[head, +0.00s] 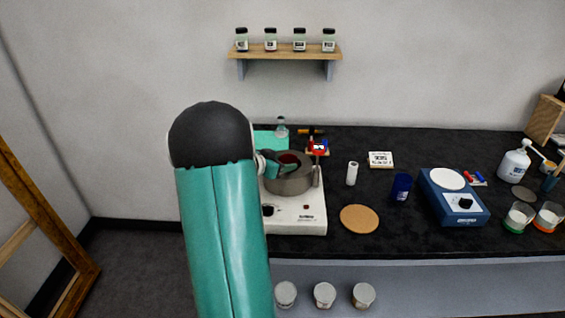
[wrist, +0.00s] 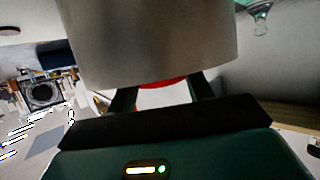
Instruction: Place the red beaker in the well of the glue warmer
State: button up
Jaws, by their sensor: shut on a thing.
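The glue warmer (head: 297,218) is a white box with a round grey metal well (head: 292,184) on top, on the dark bench. My gripper (head: 275,162) is at the left rim of the well, partly hidden behind my arm. Dark red of the beaker (head: 289,158) shows inside the well's opening. In the wrist view the grey well wall (wrist: 150,45) fills the top middle. My gripper (wrist: 160,92) is shut on the red beaker (wrist: 162,84), of which a red strip shows between the fingers beside the well's edge. How deep the beaker sits is hidden.
Right of the warmer are a cork disc (head: 359,218), a white cylinder (head: 352,173), a dark blue cup (head: 401,187) and a blue device with a white plate (head: 452,198). A shelf (head: 290,52) holds several jars.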

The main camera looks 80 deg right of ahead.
jog(key=o, duration=0.7)
jog(key=shift+r, duration=0.15)
jog(key=v, duration=1.2)
jog(key=shift+r, duration=0.1)
